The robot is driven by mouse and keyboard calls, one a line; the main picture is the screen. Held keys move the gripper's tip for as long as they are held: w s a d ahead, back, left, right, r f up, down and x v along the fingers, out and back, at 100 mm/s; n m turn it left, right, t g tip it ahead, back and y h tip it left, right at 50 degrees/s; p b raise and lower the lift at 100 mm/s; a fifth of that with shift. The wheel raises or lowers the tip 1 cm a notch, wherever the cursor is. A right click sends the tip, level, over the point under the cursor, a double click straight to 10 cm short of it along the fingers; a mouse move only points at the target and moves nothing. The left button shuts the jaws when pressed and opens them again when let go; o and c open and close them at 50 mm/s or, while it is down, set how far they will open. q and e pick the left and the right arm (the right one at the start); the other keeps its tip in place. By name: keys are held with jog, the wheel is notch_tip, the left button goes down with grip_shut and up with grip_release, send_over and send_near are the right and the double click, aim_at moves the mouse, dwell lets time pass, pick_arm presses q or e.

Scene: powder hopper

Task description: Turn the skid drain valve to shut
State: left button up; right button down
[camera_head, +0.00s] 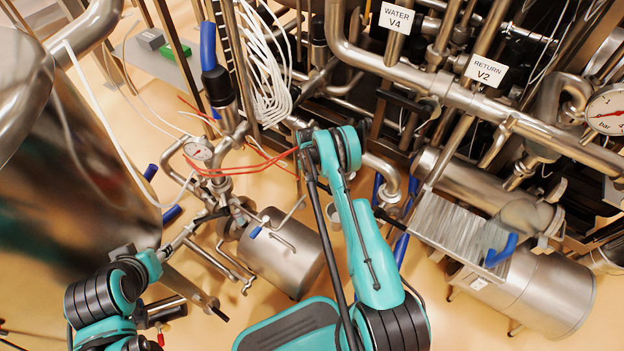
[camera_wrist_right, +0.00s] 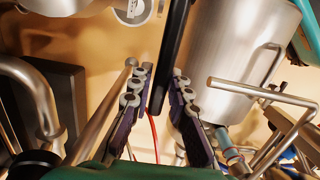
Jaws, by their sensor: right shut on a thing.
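A small valve with a blue-tipped lever (camera_head: 255,232) sits beside the steel vessel (camera_head: 285,262) at the centre of the head view; I cannot tell whether it is the skid drain valve. My right gripper (camera_wrist_right: 158,105) has its two dark fingers on either side of a long black bar (camera_wrist_right: 170,55) and is shut on it. In the head view, the right gripper's fingers are hidden and my teal right arm crosses the middle. My left arm is at the lower left; its fingers cannot be made out.
Pipes surround the arms. A ribbed unit (camera_head: 450,235) and steel cylinder (camera_head: 540,295) stand right. A large tank (camera_head: 70,170) is left. Floor shows between them.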

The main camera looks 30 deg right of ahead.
jog(key=shift+s+f, duration=0.15)
jog(key=shift+f, duration=0.25)
jog(key=c, duration=1.4)
grip_release()
jog(key=r, duration=0.4)
jog(key=w+r, duration=0.1)
jog(key=r, duration=0.7)
jog(key=shift+w+a, duration=0.15)
jog(key=shift+a, duration=0.2)
